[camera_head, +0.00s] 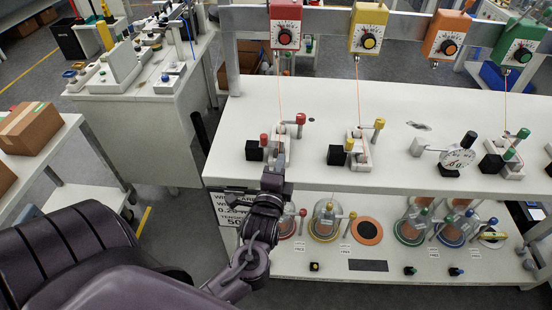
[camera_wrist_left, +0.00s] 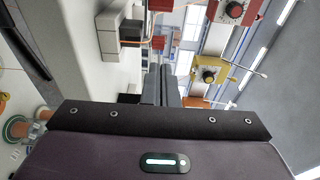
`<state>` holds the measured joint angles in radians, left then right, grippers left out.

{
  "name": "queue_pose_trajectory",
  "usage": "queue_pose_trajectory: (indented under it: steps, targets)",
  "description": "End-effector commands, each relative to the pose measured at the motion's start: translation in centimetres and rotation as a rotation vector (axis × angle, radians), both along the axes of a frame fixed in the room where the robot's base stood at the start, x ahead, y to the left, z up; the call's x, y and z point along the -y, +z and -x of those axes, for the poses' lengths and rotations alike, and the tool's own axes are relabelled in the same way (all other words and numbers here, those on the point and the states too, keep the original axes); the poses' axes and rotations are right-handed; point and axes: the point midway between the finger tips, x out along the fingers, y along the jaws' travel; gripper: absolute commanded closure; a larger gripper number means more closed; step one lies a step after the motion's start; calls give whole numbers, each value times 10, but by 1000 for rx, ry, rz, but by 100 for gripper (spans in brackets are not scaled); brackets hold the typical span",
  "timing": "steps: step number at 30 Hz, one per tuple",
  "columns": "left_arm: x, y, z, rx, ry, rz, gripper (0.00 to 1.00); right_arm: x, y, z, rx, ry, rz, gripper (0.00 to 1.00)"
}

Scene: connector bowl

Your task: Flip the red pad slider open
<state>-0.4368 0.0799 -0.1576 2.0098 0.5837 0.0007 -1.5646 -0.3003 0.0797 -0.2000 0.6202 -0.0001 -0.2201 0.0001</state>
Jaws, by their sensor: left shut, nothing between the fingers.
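The red-marked device on the bench's left part has a white body (camera_head: 273,151), a black block (camera_head: 254,151), a red cap (camera_head: 264,139) and a red knob (camera_head: 300,118) on a post. I cannot tell which red piece is the pad slider or whether it is open. My left gripper (camera_head: 281,158) is shut and empty, at the near side of this device, hiding part of it. In the left wrist view the shut fingers (camera_wrist_left: 161,84) point toward a red piece (camera_wrist_left: 157,43) beside a black block (camera_wrist_left: 131,31). Contact is unclear. My right gripper is not in view.
A red tension box (camera_head: 285,35) hangs above, with a wire running down to the device. A yellow-marked device (camera_head: 359,147) stands to its right on the white bench (camera_head: 320,105). Bowls and a cork-coloured disc (camera_head: 367,231) are on the lower shelf.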

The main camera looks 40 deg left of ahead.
Motion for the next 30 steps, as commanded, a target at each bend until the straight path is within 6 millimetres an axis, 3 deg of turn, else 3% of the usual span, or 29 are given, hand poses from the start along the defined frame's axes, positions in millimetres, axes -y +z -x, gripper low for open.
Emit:
queue_pose_trajectory:
  steps: [12,21,30]
  targets:
    - [-32,4,-74,2,1,-1,100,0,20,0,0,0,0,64]
    - [-57,2,-50,-1,0,-1,100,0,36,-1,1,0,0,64]
    - [-61,0,-46,0,-1,1,100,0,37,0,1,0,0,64]
